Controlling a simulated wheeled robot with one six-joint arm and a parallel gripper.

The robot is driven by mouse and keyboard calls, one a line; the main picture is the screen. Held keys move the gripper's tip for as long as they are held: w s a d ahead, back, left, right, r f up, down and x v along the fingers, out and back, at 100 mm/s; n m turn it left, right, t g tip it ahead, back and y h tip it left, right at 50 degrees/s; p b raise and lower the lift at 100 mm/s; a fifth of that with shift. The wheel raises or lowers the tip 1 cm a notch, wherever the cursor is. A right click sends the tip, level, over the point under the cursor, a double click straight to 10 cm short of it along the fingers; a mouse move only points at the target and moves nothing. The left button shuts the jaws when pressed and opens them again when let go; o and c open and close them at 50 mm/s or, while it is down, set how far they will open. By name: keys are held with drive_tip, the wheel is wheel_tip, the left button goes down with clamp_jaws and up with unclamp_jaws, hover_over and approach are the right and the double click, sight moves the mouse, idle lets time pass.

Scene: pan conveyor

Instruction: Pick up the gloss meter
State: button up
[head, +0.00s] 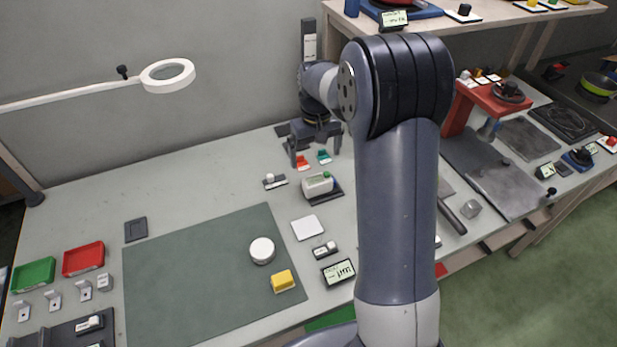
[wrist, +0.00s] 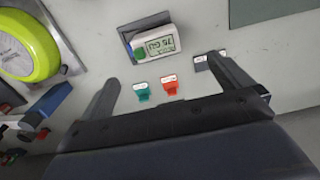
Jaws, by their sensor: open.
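The gloss meter (head: 317,184) is a small white box with a green button, sitting on a dark base on the workbench. In the wrist view the gloss meter (wrist: 158,43) shows a display facing up, with digits that look like a GU reading, and it lies just beyond my fingertips. My gripper (head: 314,153) is open and empty, behind the meter in the head view. In the wrist view the fingers of my gripper (wrist: 163,72) are spread wide, apart from the meter.
A teal tag (wrist: 142,91) and a red tag (wrist: 170,86) lie between my fingers in the wrist view. A small dark-based item (head: 275,181) is left of the meter and a white square (head: 307,228) in front. A lime pan (wrist: 27,45) stands at left in the wrist view.

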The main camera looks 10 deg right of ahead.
sight(317, 179)
drive_tip(key=f, duration=0.3)
drive_tip(key=f+p, duration=0.1)
drive_tip(key=f, duration=0.5)
drive_tip(key=shift+s+d+f+p, duration=0.1)
drive_tip(key=shift+d+f+p, duration=0.05)
drive_tip(key=shift+d+p, duration=0.2)
drive_tip(key=c, duration=1.4)
